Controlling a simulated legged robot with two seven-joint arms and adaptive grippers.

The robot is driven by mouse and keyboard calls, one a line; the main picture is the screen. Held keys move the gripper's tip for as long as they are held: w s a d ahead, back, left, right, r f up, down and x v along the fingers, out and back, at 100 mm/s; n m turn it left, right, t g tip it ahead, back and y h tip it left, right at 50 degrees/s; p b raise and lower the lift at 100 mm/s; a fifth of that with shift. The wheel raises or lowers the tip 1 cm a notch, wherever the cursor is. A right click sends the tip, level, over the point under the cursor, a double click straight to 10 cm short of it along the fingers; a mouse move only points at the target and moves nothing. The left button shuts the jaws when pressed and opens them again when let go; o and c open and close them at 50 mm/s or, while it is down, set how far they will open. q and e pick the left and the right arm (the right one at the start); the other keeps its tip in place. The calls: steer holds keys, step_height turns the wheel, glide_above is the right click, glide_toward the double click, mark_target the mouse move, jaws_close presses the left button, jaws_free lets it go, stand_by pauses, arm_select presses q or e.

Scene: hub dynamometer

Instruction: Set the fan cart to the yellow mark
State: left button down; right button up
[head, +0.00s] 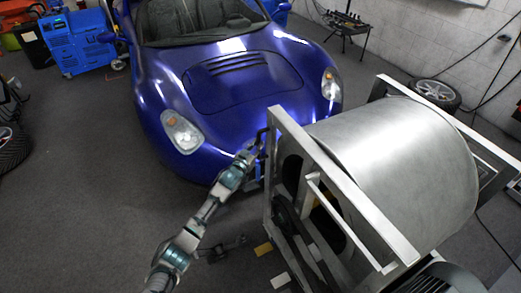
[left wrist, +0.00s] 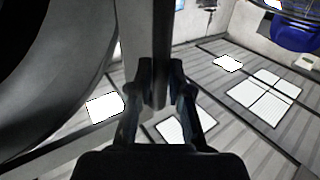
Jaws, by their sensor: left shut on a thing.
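The fan cart (head: 400,165) is a large silver drum in a pale metal frame, filling the right of the head view. My left gripper (head: 253,152) is at the frame's far left corner, beside the car's front. In the left wrist view the gripper (left wrist: 161,92) is shut on an upright grey bar (left wrist: 162,35) of the cart. The cart's dark round opening shows at left there. A yellow mark (head: 263,249) lies on the floor just left of the cart's near side, with a white mark (head: 280,281) nearer me. My right gripper is not in view.
A blue sports car (head: 240,85) stands close behind the gripper and cart. A loose wheel (head: 434,93) lies behind the cart by the wall. A dark low object (head: 227,247) lies on the floor near my left arm. Floor at left is mostly clear.

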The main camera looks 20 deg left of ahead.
arm_select(q)
steer(key=shift+s+d+h, duration=0.15)
steer(key=shift+d+h, duration=0.15)
steer(key=shift+d, duration=0.7)
steer(key=shift+s+d+r, duration=0.1)
steer(key=shift+d+r, duration=0.05)
steer(key=c, duration=1.5)
jaws_free()
steer(key=shift+d+r, duration=0.15)
steer(key=shift+r, duration=0.05)
steer(key=o, duration=0.4)
steer(key=shift+d+r, duration=0.1)
steer(key=shift+d, duration=0.2)
steer(key=shift+w+d, duration=0.2)
steer(key=shift+d, duration=0.05)
steer(key=shift+w, duration=0.1)
steer(key=shift+a, duration=0.25)
steer(key=shift+a+f, duration=0.2)
steer(key=shift+a, duration=0.35)
glide_toward(270, 139)
steer(key=s+a, duration=0.1)
steer(key=s, duration=0.5)
steer(key=shift+s+a+f, duration=0.2)
steer(key=shift+a+f, duration=0.15)
steer(key=shift+f, duration=0.05)
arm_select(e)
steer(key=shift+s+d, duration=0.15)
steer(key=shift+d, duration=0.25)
